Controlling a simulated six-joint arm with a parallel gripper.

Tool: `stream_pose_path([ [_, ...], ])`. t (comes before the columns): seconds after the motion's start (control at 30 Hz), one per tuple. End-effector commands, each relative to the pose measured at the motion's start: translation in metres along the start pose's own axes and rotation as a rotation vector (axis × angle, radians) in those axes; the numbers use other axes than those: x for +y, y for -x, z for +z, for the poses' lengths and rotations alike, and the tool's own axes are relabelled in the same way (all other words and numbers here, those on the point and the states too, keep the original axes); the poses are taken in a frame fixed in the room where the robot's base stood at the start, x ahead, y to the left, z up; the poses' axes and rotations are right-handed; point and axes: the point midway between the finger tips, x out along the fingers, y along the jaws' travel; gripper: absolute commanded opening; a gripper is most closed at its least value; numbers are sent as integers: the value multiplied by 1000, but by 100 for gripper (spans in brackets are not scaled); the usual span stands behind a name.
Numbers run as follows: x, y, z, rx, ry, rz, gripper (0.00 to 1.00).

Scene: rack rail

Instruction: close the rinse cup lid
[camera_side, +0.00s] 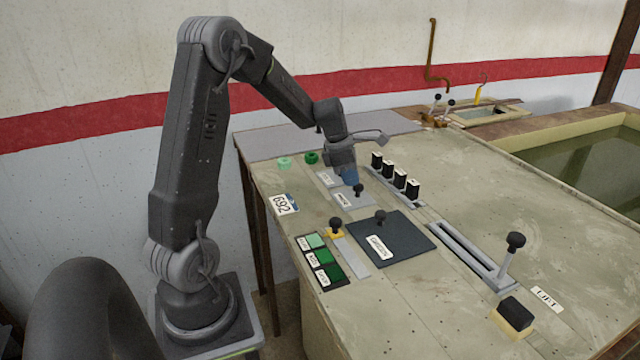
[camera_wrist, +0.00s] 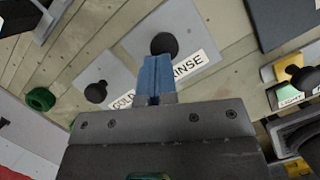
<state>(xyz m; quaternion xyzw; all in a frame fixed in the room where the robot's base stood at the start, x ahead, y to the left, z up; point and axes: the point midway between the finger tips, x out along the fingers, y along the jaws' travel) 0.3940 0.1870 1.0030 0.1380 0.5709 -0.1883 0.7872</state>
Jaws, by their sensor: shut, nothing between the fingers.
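The rinse lid is a flat light-grey plate (camera_side: 366,201) with a round black knob (camera_side: 358,190) and a white label. In the wrist view the plate (camera_wrist: 135,38) carries the knob (camera_wrist: 164,44) and the word RINSE. It looks flat on the bench; no cup opening shows, and I cannot tell whether it is fully seated. My gripper (camera_side: 350,180) points down just behind the knob in the side view. Its blue fingertips (camera_wrist: 155,68) are shut and empty, just short of the knob in the wrist view. Whether they touch the plate is unclear.
Black switches (camera_side: 399,180) stand to the right. A large dark plate (camera_side: 405,232) with a knob lies in front. Green knobs (camera_side: 311,158) are behind left.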

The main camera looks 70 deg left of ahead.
Motion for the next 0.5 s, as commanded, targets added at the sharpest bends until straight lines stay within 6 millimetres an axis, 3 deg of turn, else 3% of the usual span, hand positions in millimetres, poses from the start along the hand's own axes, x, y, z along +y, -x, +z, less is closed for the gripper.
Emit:
stream_pose_path([
  [0.27, 0, 7, -17, 3, 4, -3, 0],
  [0.4, 0, 24, -39, -1, 4, 3, 0],
  [0.5, 1, 50, -36, -2, 0, 7, 0],
])
